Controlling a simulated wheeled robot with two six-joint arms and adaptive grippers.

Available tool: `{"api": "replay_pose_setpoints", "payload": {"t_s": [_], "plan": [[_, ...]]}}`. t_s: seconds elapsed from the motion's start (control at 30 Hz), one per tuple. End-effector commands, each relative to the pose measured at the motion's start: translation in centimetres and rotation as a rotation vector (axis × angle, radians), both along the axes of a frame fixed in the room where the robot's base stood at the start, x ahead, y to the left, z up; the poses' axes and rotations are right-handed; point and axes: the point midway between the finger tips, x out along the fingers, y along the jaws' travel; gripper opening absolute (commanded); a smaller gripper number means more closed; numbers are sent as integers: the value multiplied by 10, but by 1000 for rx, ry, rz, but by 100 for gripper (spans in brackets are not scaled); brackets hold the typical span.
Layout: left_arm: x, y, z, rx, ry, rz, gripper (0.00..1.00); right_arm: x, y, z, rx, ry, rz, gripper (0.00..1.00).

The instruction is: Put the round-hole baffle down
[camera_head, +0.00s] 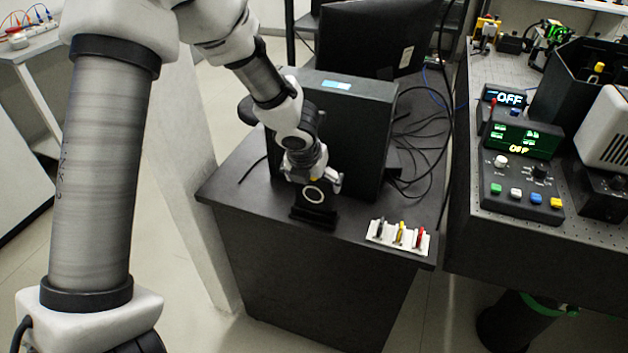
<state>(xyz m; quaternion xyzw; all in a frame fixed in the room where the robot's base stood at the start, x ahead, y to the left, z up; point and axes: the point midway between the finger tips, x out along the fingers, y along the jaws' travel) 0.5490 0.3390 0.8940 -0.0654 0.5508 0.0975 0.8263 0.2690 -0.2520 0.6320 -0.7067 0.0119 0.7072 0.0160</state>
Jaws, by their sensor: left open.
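The round-hole baffle (316,206) is a dark plate with a pale ring around its hole. It stands upright at a slight tilt in the view, in or on a low black base (313,219) near the front edge of the dark bench (230,196). My left gripper (322,181) is open right at the top of the baffle, with a finger to its right. The gripper body hides the baffle's upper edge, and I cannot tell whether the fingers touch it. My right gripper is not in view.
A black computer case (350,115) stands just behind the gripper, with a monitor (375,40) beyond. A white rack (386,240) with several small coloured items sits to the right near the edge. Cables (415,150) lie behind it. A control box (520,190) is on the right bench.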

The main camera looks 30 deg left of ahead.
Motion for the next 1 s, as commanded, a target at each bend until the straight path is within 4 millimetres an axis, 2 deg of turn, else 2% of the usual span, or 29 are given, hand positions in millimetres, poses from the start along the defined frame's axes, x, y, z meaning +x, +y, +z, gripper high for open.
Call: {"api": "replay_pose_setpoints", "payload": {"t_s": [0.3,0.47,0.57,0.67,0.77,0.8,0.87,0.9,1.0], "plan": [[-28,-7,79,-1,-3,1,100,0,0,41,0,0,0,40],[-40,-10,103,-1,-1,1,100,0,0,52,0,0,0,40],[-45,-13,101,-19,9,24,100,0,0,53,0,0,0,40],[-59,-31,63,-146,70,197,100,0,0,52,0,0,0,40],[-93,-67,-8,-374,198,640,100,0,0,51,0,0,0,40],[-111,-81,-40,-460,252,889,100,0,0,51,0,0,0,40],[-142,-98,-86,-553,315,1310,100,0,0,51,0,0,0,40],[-164,-104,-114,-587,328,1600,100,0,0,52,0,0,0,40],[-218,-105,-168,-596,252,2245,100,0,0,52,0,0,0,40]]}}
